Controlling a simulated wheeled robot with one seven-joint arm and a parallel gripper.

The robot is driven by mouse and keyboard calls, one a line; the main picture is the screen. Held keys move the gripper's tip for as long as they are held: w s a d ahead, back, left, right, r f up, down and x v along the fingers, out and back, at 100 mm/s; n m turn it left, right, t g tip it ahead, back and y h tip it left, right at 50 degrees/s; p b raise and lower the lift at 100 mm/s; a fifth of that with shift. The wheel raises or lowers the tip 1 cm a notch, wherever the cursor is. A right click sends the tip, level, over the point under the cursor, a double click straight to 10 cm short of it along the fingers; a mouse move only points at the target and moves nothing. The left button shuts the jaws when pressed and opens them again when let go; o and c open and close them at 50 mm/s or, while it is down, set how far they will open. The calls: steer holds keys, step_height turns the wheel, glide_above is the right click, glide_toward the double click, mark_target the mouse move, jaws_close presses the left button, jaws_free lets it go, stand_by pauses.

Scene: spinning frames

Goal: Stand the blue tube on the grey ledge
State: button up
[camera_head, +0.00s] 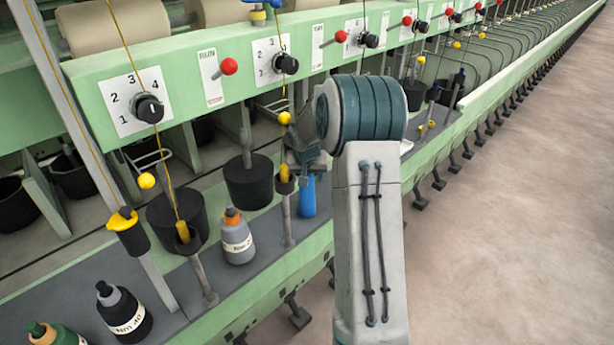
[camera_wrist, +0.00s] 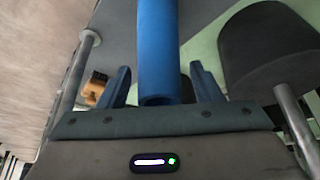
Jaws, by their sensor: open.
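The blue tube (camera_head: 308,197) stands upright on the grey ledge (camera_head: 265,222), right of the grey bottle with the orange cap. My gripper (camera_head: 307,168) is just above its upper end, partly hidden behind my arm. In the wrist view the blue tube (camera_wrist: 160,45) runs between the two fingers of my gripper (camera_wrist: 160,70), with its hollow end near the palm. The fingers are open, with a gap on each side of the tube.
A grey bottle (camera_head: 237,238), a black bottle (camera_head: 124,313) and a green bottle (camera_head: 52,335) stand on the ledge to the left. Black pots (camera_head: 248,182) and thin metal posts (camera_head: 288,220) are close by. Open floor (camera_head: 510,220) lies right.

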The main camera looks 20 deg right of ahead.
steer(key=v, duration=1.2)
